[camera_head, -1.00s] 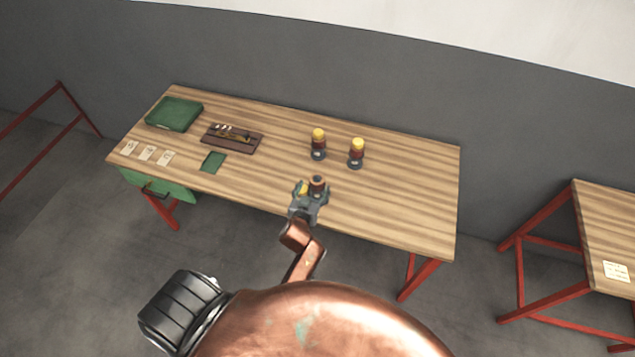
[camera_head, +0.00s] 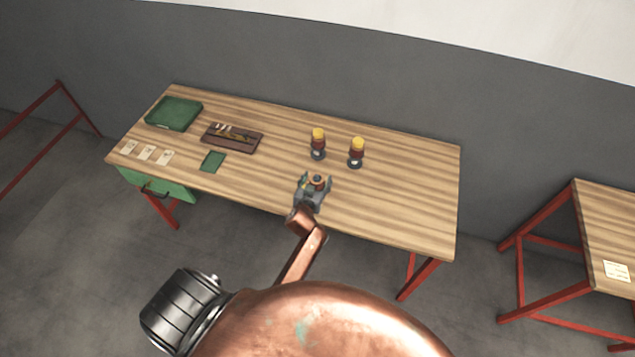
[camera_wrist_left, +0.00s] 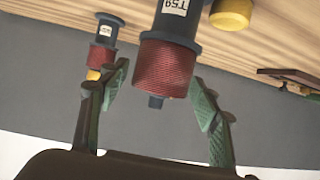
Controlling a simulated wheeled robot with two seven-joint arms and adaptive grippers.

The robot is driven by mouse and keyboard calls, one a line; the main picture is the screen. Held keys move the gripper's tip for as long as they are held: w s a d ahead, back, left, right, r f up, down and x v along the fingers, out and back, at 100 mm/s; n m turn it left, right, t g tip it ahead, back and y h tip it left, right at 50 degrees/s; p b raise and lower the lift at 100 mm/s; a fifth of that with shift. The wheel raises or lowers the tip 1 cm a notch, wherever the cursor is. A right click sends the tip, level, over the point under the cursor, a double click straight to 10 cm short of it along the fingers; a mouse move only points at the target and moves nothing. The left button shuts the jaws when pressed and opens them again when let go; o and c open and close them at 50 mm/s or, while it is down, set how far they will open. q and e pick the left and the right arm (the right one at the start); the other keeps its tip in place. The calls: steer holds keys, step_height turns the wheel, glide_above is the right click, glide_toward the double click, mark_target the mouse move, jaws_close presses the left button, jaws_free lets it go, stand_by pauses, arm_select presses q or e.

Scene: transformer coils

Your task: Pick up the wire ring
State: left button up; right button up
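A red ribbed wire ring (camera_wrist_left: 166,68) sits around a dark stand (camera_wrist_left: 182,30) labelled T59; a dark peg sticks out past the ring. This stand is near the table's front edge in the head view, with its top (camera_head: 318,180) showing between my fingers. My left gripper (camera_head: 314,182) is open; in the wrist view its fingers (camera_wrist_left: 158,88) are either side of the ring's peg end, apart from it. A yellow piece (camera_wrist_left: 230,15) lies on the table beside the stand; in the head view it is hidden. My right gripper is not in view.
Two more stands with red windings and yellow tops, a left one (camera_head: 318,143) and a right one (camera_head: 357,152), stand just behind. A brown tool tray (camera_head: 232,145), a green case (camera_head: 174,114), a green pad (camera_head: 212,161) and paper cards lie left. The table's right side (camera_head: 415,190) is clear.

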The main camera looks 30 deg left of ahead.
arm_select(q)
steer(key=c, duration=1.1)
steer(key=shift+r, duration=0.1)
steer(key=shift+c, duration=0.2)
step_height(320, 180, up, 10)
steer(key=shift+f+p, duration=0.1)
steer(key=shift+p, duration=0.4)
